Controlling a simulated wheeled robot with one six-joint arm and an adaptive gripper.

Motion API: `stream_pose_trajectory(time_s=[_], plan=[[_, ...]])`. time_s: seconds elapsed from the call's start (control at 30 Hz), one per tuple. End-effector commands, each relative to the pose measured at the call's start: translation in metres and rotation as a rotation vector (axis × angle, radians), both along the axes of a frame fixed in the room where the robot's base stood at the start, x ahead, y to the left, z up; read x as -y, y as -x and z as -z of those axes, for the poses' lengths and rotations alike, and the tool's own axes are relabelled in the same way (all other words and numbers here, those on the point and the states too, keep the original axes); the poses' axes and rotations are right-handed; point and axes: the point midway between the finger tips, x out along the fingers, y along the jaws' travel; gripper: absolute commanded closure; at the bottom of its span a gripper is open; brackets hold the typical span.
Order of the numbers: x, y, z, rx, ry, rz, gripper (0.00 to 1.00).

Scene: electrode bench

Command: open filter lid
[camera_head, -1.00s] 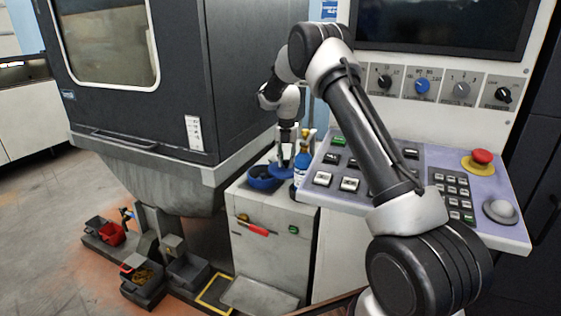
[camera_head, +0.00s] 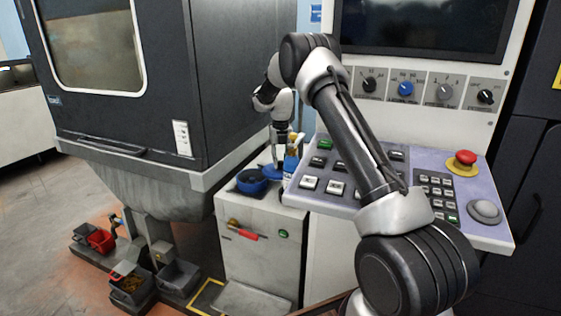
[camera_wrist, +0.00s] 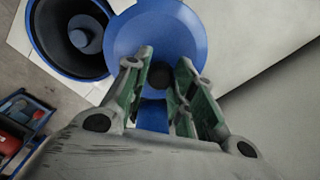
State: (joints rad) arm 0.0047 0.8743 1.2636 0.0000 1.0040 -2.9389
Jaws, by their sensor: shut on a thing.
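The filter lid is a round blue disc (camera_wrist: 190,35) with a small dark knob at its middle. In the wrist view my gripper (camera_wrist: 161,70) is shut on the knob, one finger on each side. The lid (camera_head: 272,169) also shows in the head view, off to the right of the filter. The filter housing (camera_wrist: 62,55) is a blue-rimmed cup, uncovered, with a dark inside and a grey round core. In the head view the housing (camera_head: 251,187) sits on the light cabinet top. My fingertips are too small to make out there.
A blue bottle (camera_head: 291,164) stands close to the right of the lid. The control panel (camera_head: 400,185) with buttons is to the right, and the grey machine (camera_head: 150,80) to the left. Small bins (camera_head: 180,277) stand on the floor at lower left.

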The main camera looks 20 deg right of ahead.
Motion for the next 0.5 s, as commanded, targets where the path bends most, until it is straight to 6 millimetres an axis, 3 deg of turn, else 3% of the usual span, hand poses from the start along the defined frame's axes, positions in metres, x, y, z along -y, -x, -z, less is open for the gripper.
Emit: stream_pose_trajectory(time_s=[0.07, 0.1, 0.2, 0.5], plan=[[0.0002, -0.0007, -0.0009, 0.002, 0.0, 0.001, 1.0], [0.0002, -0.0007, -0.0009, 0.002, 0.0, 0.001, 0.73], [0.0002, -0.0006, -0.0008, 0.002, 0.0, 0.001, 0.55], [-0.0001, -0.0002, -0.0005, 0.001, 0.0, 0.001, 0.52]])
